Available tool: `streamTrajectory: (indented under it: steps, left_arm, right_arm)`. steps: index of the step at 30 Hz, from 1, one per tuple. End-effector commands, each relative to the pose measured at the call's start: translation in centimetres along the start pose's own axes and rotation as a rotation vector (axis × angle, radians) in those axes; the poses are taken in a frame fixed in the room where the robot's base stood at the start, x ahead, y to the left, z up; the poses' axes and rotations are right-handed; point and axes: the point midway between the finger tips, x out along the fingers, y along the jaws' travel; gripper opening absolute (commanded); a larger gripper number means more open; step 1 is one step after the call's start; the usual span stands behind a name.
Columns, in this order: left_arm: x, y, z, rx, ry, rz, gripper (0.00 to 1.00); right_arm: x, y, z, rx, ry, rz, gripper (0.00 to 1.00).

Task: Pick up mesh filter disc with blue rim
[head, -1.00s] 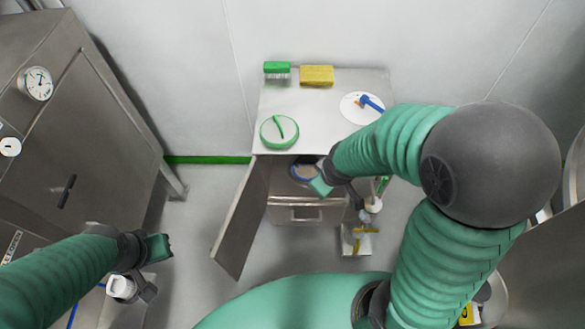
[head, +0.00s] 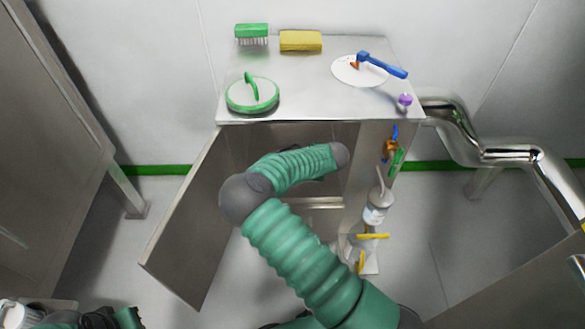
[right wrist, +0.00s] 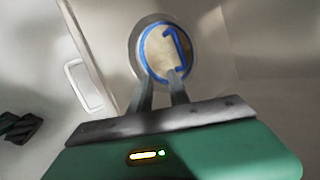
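The mesh filter disc with blue rim (right wrist: 153,52) shows in the right wrist view, with a tan mesh and a curved blue strip across it. It lies on a round pale surface inside the cabinet. My right gripper (right wrist: 162,82) has its two fingers apart, with their tips at the disc's near edge; I cannot tell whether they touch it. In the head view my right arm reaches into the open cabinet and hides the disc and the right gripper. My left gripper (head: 112,318) is partly cut off at the bottom left, far from the disc.
The cabinet top (head: 300,95) carries a green-rimmed disc (head: 252,95), a green brush (head: 252,33), a yellow sponge (head: 301,41) and a white plate (head: 347,73) with a blue tool. The cabinet door (head: 190,225) stands open at left. A bottle (head: 376,210) hangs on the right side.

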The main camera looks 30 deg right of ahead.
Motion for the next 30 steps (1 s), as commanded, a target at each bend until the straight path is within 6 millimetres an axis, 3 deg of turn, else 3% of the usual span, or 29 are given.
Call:
streamTrajectory:
  steps: [3, 11, 18, 26, 30]
  left_arm:
    - [1.2, 0.0, 0.3, -0.001, -0.001, 0.0, 0.0]
    - [2.1, 0.0, 0.5, 0.0, -0.001, 0.0, 0.0]
    - [4.2, 0.0, 1.0, 0.0, -0.001, 0.0, 0.0]
    - [4.1, 0.0, 1.0, -0.001, -0.001, 0.0, 0.0]
    - [4.1, 0.0, 1.0, 0.0, -0.001, 0.0, 0.0]
  right_arm:
    - [2.2, -1.9, 0.8, -0.001, -0.001, 0.0, 0.22]
    - [4.2, -4.4, 2.0, 0.004, 0.0, 0.0, 0.22]
    - [8.6, -4.2, 2.1, 0.005, 0.001, 0.001, 0.22]
    - [8.8, -4.4, 2.2, 0.009, 0.0, 0.0, 0.22]
    - [8.8, -4.4, 2.2, 0.009, 0.0, 0.0, 0.05]
